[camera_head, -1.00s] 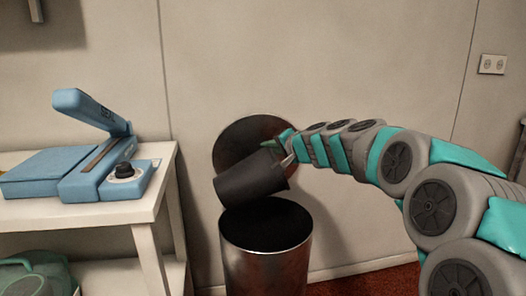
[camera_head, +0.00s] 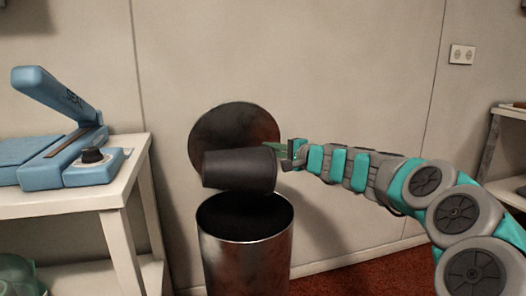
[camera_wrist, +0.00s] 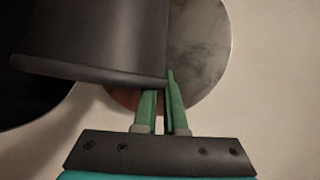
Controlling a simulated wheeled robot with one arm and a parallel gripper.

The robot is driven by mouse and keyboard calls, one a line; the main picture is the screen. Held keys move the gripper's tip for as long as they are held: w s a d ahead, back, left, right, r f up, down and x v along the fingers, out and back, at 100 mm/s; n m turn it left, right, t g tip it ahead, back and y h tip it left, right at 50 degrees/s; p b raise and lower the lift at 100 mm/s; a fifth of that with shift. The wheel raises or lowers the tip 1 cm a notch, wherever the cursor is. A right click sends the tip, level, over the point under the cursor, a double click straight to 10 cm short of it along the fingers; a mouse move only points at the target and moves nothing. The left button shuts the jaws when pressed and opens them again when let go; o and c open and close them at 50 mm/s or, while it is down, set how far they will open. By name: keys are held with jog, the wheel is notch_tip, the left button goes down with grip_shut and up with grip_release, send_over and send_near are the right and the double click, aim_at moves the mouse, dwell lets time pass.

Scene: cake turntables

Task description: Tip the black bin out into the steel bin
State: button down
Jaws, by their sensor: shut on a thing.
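The black bin (camera_head: 238,170) lies on its side above the steel bin, nearly level, with its wider rim end toward my gripper and its narrower end to the left. My gripper (camera_head: 285,153) is shut on its rim at the right. In the wrist view, the green fingers (camera_wrist: 164,108) meet the rim of the black bin (camera_wrist: 95,45). The steel bin (camera_head: 246,257) stands upright on the floor with its dark mouth open below. Its round lid (camera_head: 226,120) is raised behind. The inside of the black bin is hidden, and I see nothing falling.
A white table (camera_head: 70,201) with a blue heat sealer (camera_head: 66,155) stands at the left. A green-tinted item (camera_head: 14,275) sits on its lower shelf. A shelf unit (camera_head: 508,150) is at the right edge. The wall is close behind the steel bin.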

jog(key=w+d+f+m+t+y+b, duration=0.1)
jog(key=d+f+m+t, duration=0.1)
jog(key=d+m, duration=0.3)
jog(key=shift+w+d+f+y, duration=0.4)
jog(key=shift+d+f, duration=0.05)
dwell(0.8)
dwell(0.9)
jog(key=shift+r, duration=0.15)
dwell(0.5)
